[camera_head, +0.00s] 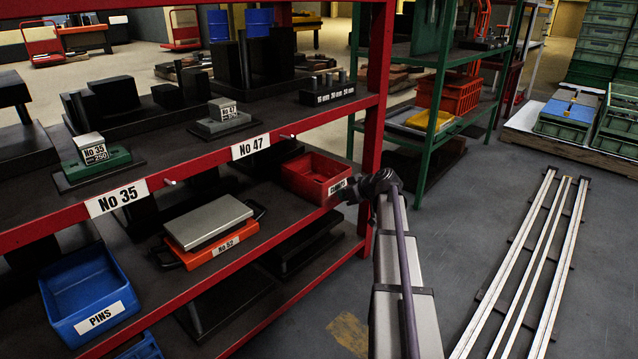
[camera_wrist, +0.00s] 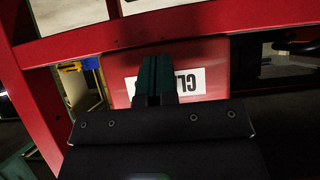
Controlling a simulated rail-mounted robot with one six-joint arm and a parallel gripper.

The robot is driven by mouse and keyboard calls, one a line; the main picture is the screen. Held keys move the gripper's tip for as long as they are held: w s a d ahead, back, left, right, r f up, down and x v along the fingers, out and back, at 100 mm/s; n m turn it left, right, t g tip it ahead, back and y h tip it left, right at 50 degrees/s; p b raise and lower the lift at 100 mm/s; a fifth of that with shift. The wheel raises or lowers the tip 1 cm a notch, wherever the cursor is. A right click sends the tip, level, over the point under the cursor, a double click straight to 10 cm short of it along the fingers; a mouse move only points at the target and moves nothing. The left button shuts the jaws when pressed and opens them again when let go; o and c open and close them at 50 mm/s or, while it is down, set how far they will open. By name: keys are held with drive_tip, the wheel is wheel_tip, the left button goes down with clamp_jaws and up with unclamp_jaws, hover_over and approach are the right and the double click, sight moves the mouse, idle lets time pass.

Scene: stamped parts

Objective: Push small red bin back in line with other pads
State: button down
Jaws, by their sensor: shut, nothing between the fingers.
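The small red bin (camera_head: 312,172) sits on the lower shelf of the red rack, at the right end beside the upright. Its white label (camera_head: 338,187) is partly covered by my gripper in the head view. The front of the red bin (camera_wrist: 118,92) fills the middle of the wrist view, with its label (camera_wrist: 190,82) upside down. My gripper (camera_wrist: 155,66) is shut and empty, its fingers in front of that label. In the head view my gripper (camera_head: 350,190) is at the bin's front right corner. I cannot tell whether the fingertips touch the bin.
The red upright (camera_head: 377,95) stands close to the right of the bin. An orange pad marked No 52 (camera_head: 222,243) and a blue PINS bin (camera_head: 85,285) lie farther left on the lower shelf. The upper shelf (camera_head: 190,160) hangs above. Long pale rails (camera_head: 525,265) lie on the floor at right.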

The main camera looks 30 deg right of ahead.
drive_tip(key=shift+w+a, duration=0.1)
drive_tip(key=shift+w, duration=0.3)
drive_tip(key=shift+w+a, duration=0.2)
drive_tip(key=shift+w, duration=0.5)
drive_tip(key=shift+s, duration=0.1)
drive_tip(key=s+d, duration=0.2)
drive_tip(key=s, duration=0.7)
drive_tip(key=shift+s+d, duration=0.25)
drive_tip(key=shift+d, duration=0.15)
